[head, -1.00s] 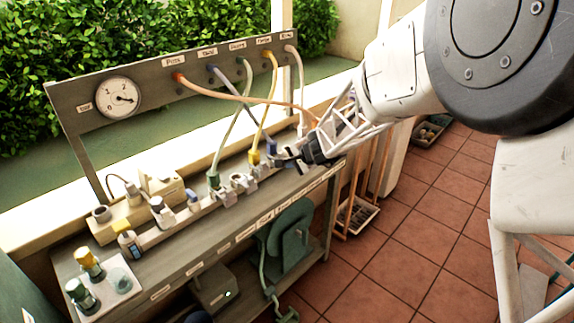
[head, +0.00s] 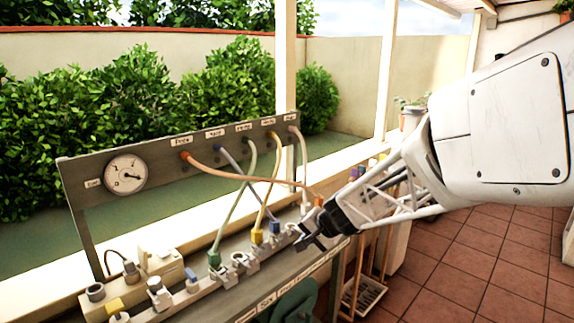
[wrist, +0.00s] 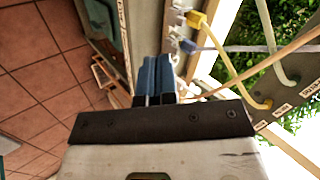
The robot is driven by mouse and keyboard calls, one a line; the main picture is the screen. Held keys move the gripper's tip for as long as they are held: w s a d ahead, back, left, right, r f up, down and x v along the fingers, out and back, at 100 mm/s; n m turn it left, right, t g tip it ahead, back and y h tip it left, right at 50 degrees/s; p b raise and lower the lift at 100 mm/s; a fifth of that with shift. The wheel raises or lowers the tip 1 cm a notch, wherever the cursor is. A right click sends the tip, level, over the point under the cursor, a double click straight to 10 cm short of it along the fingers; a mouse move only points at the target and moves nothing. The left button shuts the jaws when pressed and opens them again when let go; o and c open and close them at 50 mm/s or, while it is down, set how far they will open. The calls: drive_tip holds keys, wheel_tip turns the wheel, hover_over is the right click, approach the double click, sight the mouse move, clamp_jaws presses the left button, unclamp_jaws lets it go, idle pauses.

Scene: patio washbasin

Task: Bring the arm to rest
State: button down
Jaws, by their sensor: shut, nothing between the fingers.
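My gripper (head: 307,240) is shut and empty in the head view, at the right end of the bench, close to the row of grey sockets. My white arm comes in from the right edge. In the wrist view the closed dark blue fingers (wrist: 155,75) point away from the camera with nothing between them. Several coloured hoses hang from the labelled grey panel (head: 85,180), among them an orange hose (head: 245,178) and a yellow hose (head: 269,190). The orange hose passes close to my gripper; I cannot tell whether they touch.
A round gauge (head: 126,174) is on the panel's left. A yellow plug (head: 257,236) and a green plug (head: 214,259) stand at the socket row. A tray (head: 362,297) lies on the tiled floor (head: 455,262), which is open at right. Hedges and a wall stand behind.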

drive_tip(key=s+d+r+n+g+h, duration=0.1)
drive_tip(key=s+d, duration=0.3)
drive_tip(key=s, duration=0.7)
drive_tip(key=s+d+r+n+h, duration=0.2)
drive_tip(key=s+d, duration=0.3)
drive_tip(key=s, duration=0.7)
drive_tip(key=s+d+r+n+g+h, duration=0.1)
drive_tip(key=s+d+r+n+h, duration=0.1)
drive_tip(key=s, duration=0.9)
drive_tip(key=shift+s+d+r+n+g+h, duration=0.3)
drive_tip(key=shift+d+r+h, duration=0.6)
drive_tip(key=shift+d, duration=0.3)
drive_tip(key=shift+w, duration=0.2)
